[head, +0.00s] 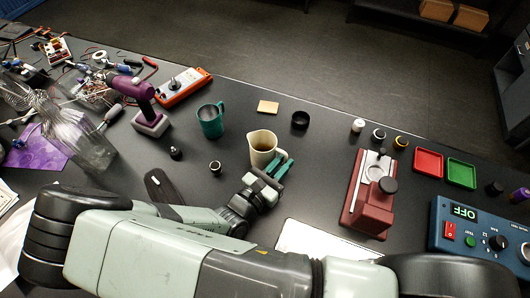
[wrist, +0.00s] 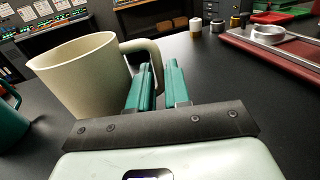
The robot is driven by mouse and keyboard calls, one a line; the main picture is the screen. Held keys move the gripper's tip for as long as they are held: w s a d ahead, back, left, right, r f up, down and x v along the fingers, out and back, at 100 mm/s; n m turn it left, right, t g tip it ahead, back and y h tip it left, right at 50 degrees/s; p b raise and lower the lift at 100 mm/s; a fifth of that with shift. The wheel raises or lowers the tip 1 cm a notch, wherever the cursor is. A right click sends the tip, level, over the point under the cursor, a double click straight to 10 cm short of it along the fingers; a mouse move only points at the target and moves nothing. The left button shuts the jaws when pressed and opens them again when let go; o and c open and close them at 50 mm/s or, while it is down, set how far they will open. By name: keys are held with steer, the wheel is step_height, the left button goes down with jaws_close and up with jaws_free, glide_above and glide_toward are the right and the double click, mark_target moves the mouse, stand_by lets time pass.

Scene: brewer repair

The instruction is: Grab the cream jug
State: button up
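The cream jug (head: 262,148) stands upright on the dark table near the middle of the head view. In the wrist view the jug (wrist: 88,75) fills the upper left, its handle (wrist: 143,47) pointing right toward my fingers. My gripper (head: 276,167) is at the jug's handle side, with its teal fingers (wrist: 160,80) close together. The lower part of the handle lies in the narrow gap between them, and they look shut on it. The jug's base is partly hidden in the wrist view.
A teal mug (head: 211,121) stands left of the jug. A red press-like device (head: 370,212) stands to the right. The table between it and the jug is clear.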

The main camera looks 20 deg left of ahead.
jaws_close()
steer(key=shift+r, duration=0.15)
